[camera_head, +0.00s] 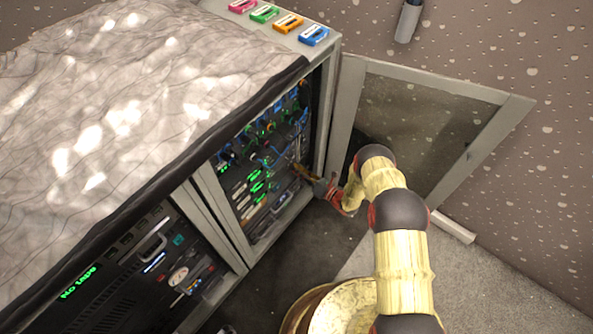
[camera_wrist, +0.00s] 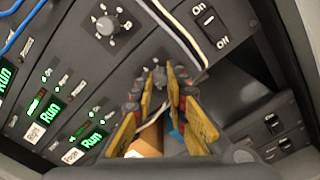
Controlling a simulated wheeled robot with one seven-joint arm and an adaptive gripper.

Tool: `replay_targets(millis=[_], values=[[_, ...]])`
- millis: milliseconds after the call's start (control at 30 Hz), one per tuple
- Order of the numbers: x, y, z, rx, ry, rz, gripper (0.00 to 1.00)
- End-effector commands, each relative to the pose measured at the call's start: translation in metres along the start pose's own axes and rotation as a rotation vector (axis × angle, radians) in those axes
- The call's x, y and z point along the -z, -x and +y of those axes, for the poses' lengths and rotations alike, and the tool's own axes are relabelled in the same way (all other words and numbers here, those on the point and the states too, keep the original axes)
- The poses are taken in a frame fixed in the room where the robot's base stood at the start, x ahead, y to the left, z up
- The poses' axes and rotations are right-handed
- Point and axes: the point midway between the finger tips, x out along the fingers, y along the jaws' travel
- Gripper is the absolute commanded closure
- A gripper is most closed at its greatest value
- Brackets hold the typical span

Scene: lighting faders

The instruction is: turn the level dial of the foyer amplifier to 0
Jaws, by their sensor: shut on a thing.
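The foyer amplifier, labelled "Foyer", shows in the wrist view with a green "Run" display (camera_wrist: 92,141). Its level dial (camera_wrist: 159,74) is a dark knob in the same row, mostly hidden by the fingers, so its pointer and setting cannot be read. My gripper (camera_wrist: 162,82) has its yellow fingertips closed around this dial. In the head view my gripper (camera_head: 302,171) reaches in from the right to the panel of the open rack; the dial is too small to make out there.
A similar dial (camera_wrist: 106,25) sits on the neighbouring "Right" amplifier. White and dark cables pass close beside my fingers. An On/Off switch (camera_wrist: 207,17) is at upper right. The rack's glass door (camera_head: 490,120) stands open behind my arm. Coloured cassettes (camera_head: 288,25) lie on the rack top.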

Motion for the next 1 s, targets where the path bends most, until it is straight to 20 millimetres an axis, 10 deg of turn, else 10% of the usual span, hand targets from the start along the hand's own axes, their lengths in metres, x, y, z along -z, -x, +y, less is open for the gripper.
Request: replay_targets(millis=[1000], values=[[0.0025,0.0017,-0.0015,0.004,0.698,0.004,1.00]])
